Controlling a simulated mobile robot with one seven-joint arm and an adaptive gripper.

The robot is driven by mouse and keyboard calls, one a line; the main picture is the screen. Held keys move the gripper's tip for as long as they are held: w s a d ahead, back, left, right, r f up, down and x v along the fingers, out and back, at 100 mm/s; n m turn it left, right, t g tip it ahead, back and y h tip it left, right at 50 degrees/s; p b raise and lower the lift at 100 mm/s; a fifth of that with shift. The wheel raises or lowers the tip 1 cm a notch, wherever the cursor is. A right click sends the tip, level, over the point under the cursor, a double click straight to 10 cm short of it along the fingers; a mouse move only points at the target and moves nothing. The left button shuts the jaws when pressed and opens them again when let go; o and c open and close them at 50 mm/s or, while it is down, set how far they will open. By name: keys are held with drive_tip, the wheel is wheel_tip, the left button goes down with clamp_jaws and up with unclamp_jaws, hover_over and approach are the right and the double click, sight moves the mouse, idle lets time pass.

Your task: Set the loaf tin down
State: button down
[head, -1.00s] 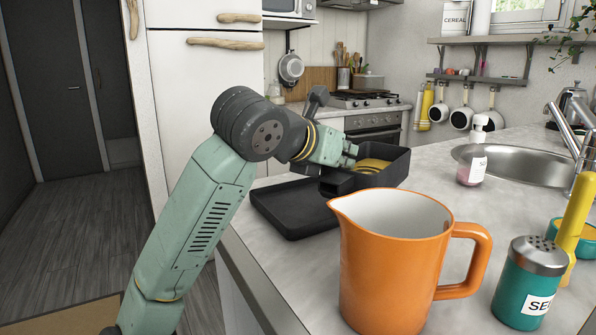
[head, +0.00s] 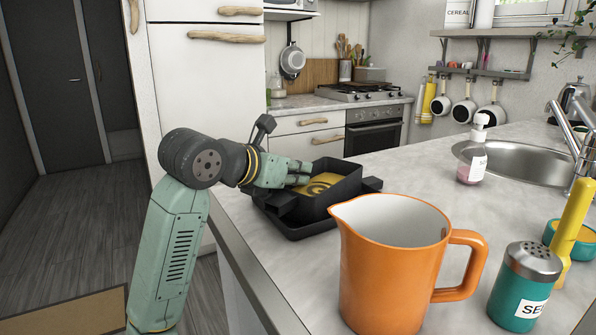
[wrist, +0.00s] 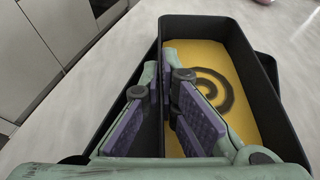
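The black loaf tin (head: 330,203), with yellow contents marked by a dark swirl, is over the flat black tray (head: 303,232) on the counter. I cannot tell whether its base touches the tray. My gripper (head: 300,180) is at the tin's left long side. In the wrist view, my gripper (wrist: 168,95) has one finger pad outside and one inside the wall of the loaf tin (wrist: 262,95), shut on that wall. The tin looks about level and hides most of the tray.
A large orange jug (head: 390,270) stands in front of the tin, with a teal shaker (head: 525,287) to its right. A soap bottle (head: 473,155) stands by the sink (head: 530,162). The counter right of the tin is clear.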

drive_tip(key=shift+r, duration=0.1)
drive_tip(key=c, duration=2.3)
unclamp_jaws()
drive_tip(key=shift+f, duration=0.2)
drive_tip(key=o, duration=0.5)
drive_tip(key=shift+r, duration=0.25)
drive_tip(key=b+v, duration=0.1)
drive_tip(key=v, duration=1.1)
drive_tip(key=shift+f, duration=0.1)
